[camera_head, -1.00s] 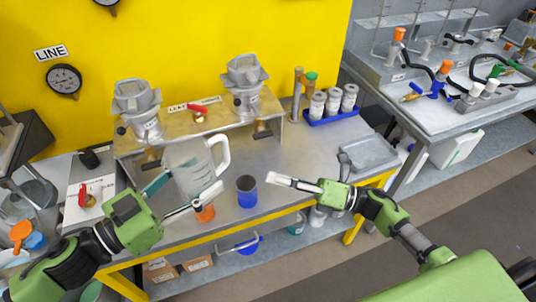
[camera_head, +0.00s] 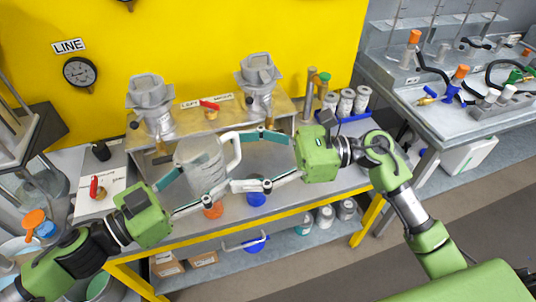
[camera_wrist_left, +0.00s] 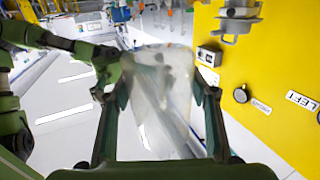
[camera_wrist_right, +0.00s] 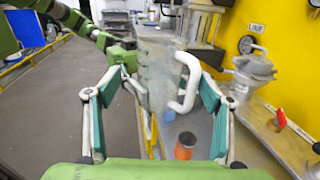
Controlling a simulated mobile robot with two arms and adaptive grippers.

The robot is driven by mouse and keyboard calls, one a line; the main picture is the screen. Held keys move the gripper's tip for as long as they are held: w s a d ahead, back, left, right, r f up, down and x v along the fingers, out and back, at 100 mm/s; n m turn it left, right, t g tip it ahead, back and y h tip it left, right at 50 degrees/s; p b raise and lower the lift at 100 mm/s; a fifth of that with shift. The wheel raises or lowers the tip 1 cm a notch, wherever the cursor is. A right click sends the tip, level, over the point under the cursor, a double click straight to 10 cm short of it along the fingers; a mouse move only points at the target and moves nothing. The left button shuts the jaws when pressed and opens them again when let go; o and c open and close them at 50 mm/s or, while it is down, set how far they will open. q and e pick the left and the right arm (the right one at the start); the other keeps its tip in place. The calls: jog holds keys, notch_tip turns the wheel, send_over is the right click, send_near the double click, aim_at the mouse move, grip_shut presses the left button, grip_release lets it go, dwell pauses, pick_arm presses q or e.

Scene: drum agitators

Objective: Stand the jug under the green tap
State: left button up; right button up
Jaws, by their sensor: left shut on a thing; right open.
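The clear jug (camera_head: 203,165) is upright above the front of the bench, its white handle (camera_head: 233,152) pointing right. My left gripper (camera_head: 188,190) is shut on the jug's body from the left; the jug fills the space between its fingers in the left wrist view (camera_wrist_left: 160,95). My right gripper (camera_head: 238,160) is open, with its fingers on either side of the handle; in the right wrist view the handle (camera_wrist_right: 187,82) lies between the fingers, and I cannot tell whether they touch it. The green tap (camera_head: 323,77) stands at the bench's back right.
An orange cup (camera_head: 213,209) and a blue cup (camera_head: 256,198) are near the jug, partly hidden by my fingers. Two grey hoppers (camera_head: 150,100) and a red-handled valve (camera_head: 210,106) stand behind. Several white canisters (camera_head: 346,102) sit in a blue tray right of the tap.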

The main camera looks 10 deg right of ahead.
aim_at(214, 161)
jog(key=shift+w+a, duration=0.2)
jog(key=shift+a, duration=1.1)
jog(key=shift+w+a, duration=0.2)
jog(key=shift+a, duration=1.1)
jog(key=c, duration=1.1)
pick_arm(q)
jog(key=o, duration=1.2)
pick_arm(e)
jog(key=shift+c, duration=0.7)
